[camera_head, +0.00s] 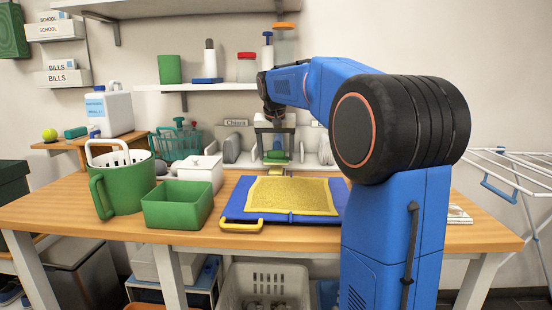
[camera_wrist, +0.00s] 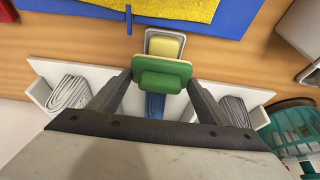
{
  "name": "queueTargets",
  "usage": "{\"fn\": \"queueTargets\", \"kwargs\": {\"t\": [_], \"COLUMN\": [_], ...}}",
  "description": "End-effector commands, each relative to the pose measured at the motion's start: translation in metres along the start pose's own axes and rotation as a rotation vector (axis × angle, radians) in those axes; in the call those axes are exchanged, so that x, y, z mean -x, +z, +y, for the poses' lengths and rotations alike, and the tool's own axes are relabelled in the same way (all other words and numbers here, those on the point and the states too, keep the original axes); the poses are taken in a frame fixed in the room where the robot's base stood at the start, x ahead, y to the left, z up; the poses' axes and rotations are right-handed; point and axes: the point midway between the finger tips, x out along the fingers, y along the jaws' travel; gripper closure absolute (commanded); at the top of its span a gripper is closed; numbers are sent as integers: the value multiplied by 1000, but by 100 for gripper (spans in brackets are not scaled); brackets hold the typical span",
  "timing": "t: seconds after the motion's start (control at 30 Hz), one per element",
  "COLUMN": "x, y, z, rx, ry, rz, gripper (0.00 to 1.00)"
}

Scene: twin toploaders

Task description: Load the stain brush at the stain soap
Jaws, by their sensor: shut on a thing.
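My gripper (camera_head: 275,143) reaches down over the back of the table and is shut on a green stain brush (camera_wrist: 162,73). In the wrist view the brush lies between the two fingertips; its bristles are not visible. A yellow stain soap (camera_wrist: 165,43) sits in a small pale dish (camera_wrist: 148,33) right beside the brush in that view. In the head view the brush (camera_head: 276,156) appears just above the dish area. I cannot tell whether the brush touches the soap.
A yellow cloth (camera_head: 290,196) lies on a blue mat (camera_head: 234,206) in front. A green mug (camera_head: 118,188), green box (camera_head: 177,206) and white box (camera_head: 204,172) stand left. White dividers (camera_wrist: 85,75) with folded grey items flank my gripper; a teal basket (camera_head: 180,143) stands behind.

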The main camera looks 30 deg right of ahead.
Motion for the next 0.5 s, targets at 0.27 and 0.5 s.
{"fn": "queueTargets", "kwargs": {"t": [0.27,0.5], "x": [17,32], "y": [-8,-14], "z": [0,0], "rx": [0,0], "ry": [-1,-1], "rz": [2,2], "gripper": [47,47]}}
